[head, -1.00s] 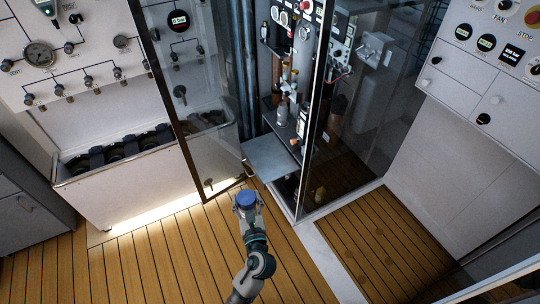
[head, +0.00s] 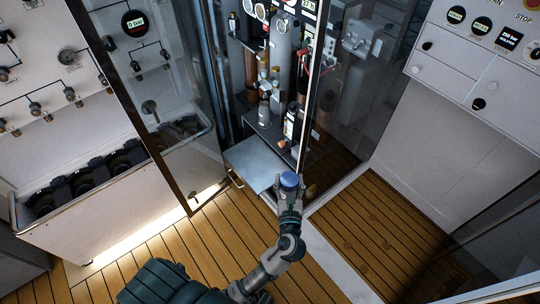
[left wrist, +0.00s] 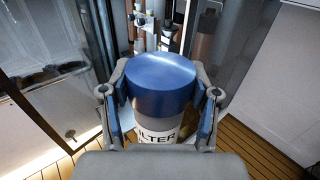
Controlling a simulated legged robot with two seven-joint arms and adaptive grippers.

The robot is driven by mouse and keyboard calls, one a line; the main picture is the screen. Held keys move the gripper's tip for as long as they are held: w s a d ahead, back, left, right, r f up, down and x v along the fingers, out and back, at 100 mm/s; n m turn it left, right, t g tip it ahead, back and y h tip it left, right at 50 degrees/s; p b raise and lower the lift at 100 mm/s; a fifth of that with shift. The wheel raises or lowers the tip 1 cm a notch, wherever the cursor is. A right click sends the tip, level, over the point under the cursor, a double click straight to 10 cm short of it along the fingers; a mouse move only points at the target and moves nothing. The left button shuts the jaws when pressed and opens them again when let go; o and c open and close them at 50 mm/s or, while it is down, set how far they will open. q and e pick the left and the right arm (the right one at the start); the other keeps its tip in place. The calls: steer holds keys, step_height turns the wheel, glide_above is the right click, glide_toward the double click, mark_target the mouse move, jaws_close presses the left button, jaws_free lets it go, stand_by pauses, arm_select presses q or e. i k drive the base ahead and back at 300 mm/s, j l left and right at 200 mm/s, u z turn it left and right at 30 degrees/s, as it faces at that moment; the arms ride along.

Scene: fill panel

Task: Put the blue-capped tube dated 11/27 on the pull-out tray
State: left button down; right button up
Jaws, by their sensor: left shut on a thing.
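My left gripper (head: 289,196) is shut on a blue-capped tube (head: 290,180) and holds it upright. In the left wrist view the tube's blue cap (left wrist: 163,84) sits between the two fingers, with a white label below reading "LTER"; no date can be read. The pull-out tray (head: 255,163), a bare grey metal plate with a handle, sticks out of the open cabinet. The tube is just right of the tray's front right part in the head view; I cannot tell its height over it. My right gripper is not in view.
The open glass door (head: 160,110) stands left of the tray. A glass side panel (head: 345,120) stands to the right. Bottles and cylinders (head: 280,60) fill the cabinet behind the tray. A white bin (head: 110,195) stands at left. The wooden floor is clear.

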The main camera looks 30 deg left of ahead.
mark_target(259, 171)
steer(key=i+l+z, duration=0.1)
steer(key=i+z, duration=0.7)
steer(key=k+l, duration=0.05)
steer(key=k, duration=0.05)
